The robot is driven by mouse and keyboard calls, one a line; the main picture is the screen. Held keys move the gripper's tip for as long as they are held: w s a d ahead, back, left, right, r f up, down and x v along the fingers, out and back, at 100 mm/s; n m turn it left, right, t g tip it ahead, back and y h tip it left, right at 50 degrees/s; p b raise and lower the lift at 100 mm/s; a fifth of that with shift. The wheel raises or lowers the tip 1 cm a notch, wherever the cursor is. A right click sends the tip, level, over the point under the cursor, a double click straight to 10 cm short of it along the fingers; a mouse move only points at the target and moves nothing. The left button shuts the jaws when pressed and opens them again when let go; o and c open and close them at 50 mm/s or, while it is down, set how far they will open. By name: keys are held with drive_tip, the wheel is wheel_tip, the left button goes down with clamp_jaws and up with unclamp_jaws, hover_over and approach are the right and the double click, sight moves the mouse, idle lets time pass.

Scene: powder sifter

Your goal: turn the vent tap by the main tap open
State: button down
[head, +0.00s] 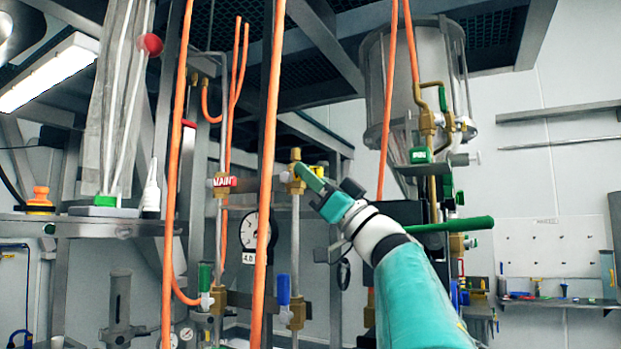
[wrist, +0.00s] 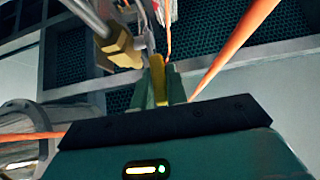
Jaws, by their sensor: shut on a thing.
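The main tap (head: 222,182) is in the head view, left of centre, with a red handle and a white MAIN label on a brass body. To its right is the vent tap (head: 295,184), a brass valve on a grey vertical pipe. My gripper (head: 310,177) reaches it from the right, its green fingers at the valve's right side. In the wrist view my gripper (wrist: 158,88) is shut on the vent tap's yellow handle (wrist: 157,70), with a finger on each side. The brass body (wrist: 121,47) is up and left of it. The fingers hide most of the handle in the head view.
An orange hose (head: 270,130) hangs just left of the vent tap and also crosses the wrist view (wrist: 232,52). A round gauge (head: 250,230) is below. Blue-handled (head: 284,290) and green-handled (head: 205,278) taps sit lower. A green bar (head: 452,225) juts out behind my arm.

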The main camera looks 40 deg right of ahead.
drive_tip(key=shift+w+r+g+h, duration=0.2)
drive_tip(key=shift+r+g+h, duration=0.3)
drive_tip(key=shift+g, duration=0.7)
drive_tip(key=c, duration=1.4)
unclamp_jaws()
drive_tip(key=shift+w+a, duration=0.1)
drive_tip(key=shift+a, duration=0.05)
drive_tip(key=shift+s+d, duration=0.2)
drive_tip(key=shift+s, duration=0.2)
drive_tip(key=v, duration=1.3)
drive_tip(key=shift+f, duration=0.15)
